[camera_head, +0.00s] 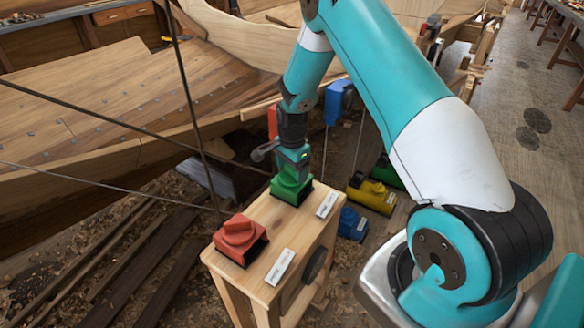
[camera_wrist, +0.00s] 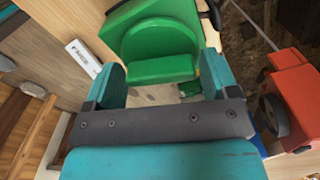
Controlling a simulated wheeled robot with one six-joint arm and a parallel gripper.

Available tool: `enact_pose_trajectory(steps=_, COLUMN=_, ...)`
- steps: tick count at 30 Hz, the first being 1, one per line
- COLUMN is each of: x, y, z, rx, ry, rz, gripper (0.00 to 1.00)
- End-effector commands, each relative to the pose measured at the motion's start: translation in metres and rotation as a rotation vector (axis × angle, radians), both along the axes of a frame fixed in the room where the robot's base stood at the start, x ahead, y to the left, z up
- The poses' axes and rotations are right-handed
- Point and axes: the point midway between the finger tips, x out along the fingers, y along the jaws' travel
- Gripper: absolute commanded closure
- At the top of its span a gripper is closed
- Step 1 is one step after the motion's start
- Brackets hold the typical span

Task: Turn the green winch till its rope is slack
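The green winch (camera_head: 291,190) sits on the far end of the wooden stand's top (camera_head: 262,210), its knob partly hidden by my gripper in the head view. In the wrist view its round top and raised bar (camera_wrist: 160,70) show just ahead of the fingertips. My gripper (camera_head: 292,158) is directly above the winch. In the wrist view the gripper (camera_wrist: 162,78) has its two teal fingers wide apart, one on each side of the bar; whether they touch it I cannot tell. A dark rope (camera_head: 120,118) runs straight from the upper left towards the green winch, looking taut.
A red winch (camera_head: 240,238) sits nearer on the same stand, with white label plates (camera_head: 280,266) beside the winches. A wooden hull (camera_head: 110,100) fills the left. Blue and yellow blocks (camera_head: 372,196) lie right of the stand. Open floor (camera_head: 510,130) is at the right.

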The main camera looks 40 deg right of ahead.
Motion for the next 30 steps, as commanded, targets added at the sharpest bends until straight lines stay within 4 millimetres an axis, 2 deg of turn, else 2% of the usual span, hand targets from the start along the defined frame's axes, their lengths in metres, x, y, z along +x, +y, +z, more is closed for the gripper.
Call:
enact_pose_trajectory(steps=1, x=0.0, y=0.0, z=0.0002, rx=0.0, ry=0.0, rz=0.0, gripper=0.32)
enact_pose_trajectory(steps=4, x=0.0, y=0.0, z=0.0003, rx=0.0, ry=0.0, rz=0.0, gripper=0.55)
enact_pose_trajectory(steps=5, x=0.0, y=0.0, z=0.0003, rx=0.0, ry=0.0, rz=0.0, gripper=0.56)
enact_pose_trajectory(steps=17, x=0.0002, y=0.0, z=0.0, rx=0.0, ry=0.0, rz=0.073, gripper=0.56)
enact_pose_trajectory(steps=30, x=0.0005, y=-0.0001, z=-0.0002, rx=-0.001, ry=-0.001, rz=0.431, gripper=0.56)
